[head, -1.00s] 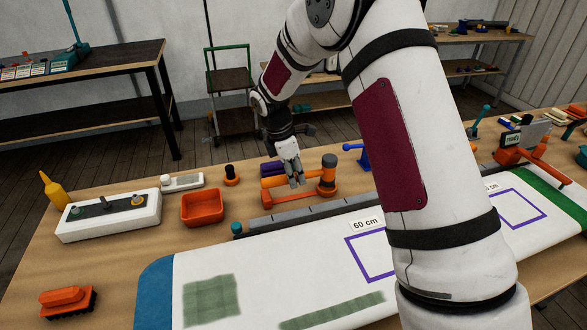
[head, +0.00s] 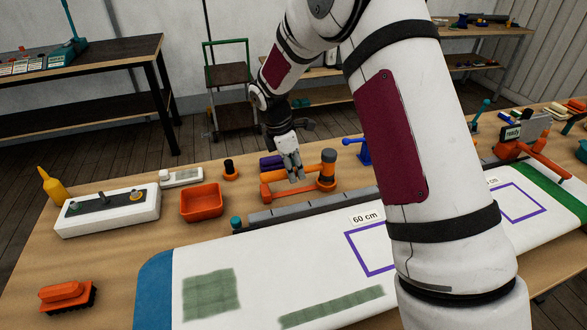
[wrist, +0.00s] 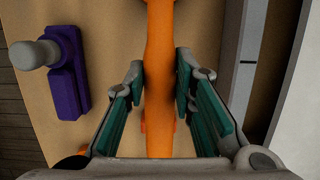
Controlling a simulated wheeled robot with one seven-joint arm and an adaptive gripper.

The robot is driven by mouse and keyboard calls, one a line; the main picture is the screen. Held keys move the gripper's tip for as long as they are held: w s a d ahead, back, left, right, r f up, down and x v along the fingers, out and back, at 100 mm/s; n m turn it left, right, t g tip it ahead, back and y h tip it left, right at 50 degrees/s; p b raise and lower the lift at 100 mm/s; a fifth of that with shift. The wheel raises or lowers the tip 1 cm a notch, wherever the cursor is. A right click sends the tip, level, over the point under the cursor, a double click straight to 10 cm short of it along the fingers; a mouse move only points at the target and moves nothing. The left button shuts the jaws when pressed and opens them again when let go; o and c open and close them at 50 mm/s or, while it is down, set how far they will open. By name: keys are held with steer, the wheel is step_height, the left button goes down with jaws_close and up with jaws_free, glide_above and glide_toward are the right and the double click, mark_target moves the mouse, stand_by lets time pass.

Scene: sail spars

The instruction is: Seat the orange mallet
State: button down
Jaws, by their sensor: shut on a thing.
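The orange mallet (head: 310,170) is over the far side of the workbench, in the middle of the head view. My gripper (head: 296,177) is at its bar from above. In the wrist view the orange bar (wrist: 159,50) runs lengthwise between the teal-padded fingers of my gripper (wrist: 160,78), which are shut on it. An orange piece with a grey-topped upright end (head: 328,157) stands just right of my gripper; where the mallet ends and any holder begins is hard to tell. An orange base bar (head: 275,192) lies below.
A purple block with a grey knob (wrist: 66,75) lies left of the mallet in the wrist view. An orange tray (head: 201,214) and a white box (head: 108,220) stand to the left. A grey rail (head: 290,214) and a white sail panel (head: 260,265) lie in front.

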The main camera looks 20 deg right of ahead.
steer(key=shift+a+b+x, duration=0.15)
steer(key=shift+b+x, duration=0.05)
steer(key=shift+x, duration=0.45)
steer(key=shift+a+b+x, duration=0.15)
steer(key=shift+b+x, duration=0.05)
steer(key=shift+x, duration=0.4)
steer(key=c, duration=1.3)
jaws_free()
steer(key=shift+f, duration=0.1)
steer(key=v, duration=1.2)
steer(key=s+d+r+m+t, duration=0.25)
steer(key=s+r+m, duration=0.65)
steer(key=s+r, duration=0.6)
steer(key=s+m+t+y, duration=0.1)
steer(key=s+m, duration=0.2)
steer(key=s, duration=0.3)
steer(key=s+m, duration=0.3)
steer(key=s, duration=0.3)
steer(key=s+f+m+t+y, duration=0.1)
steer(key=s+m, duration=0.2)
steer(key=s, duration=0.3)
steer(key=shift+s+d+t+y, duration=0.15)
steer(key=shift+d+t+y, duration=0.1)
steer(key=shift+t+y, duration=0.1)
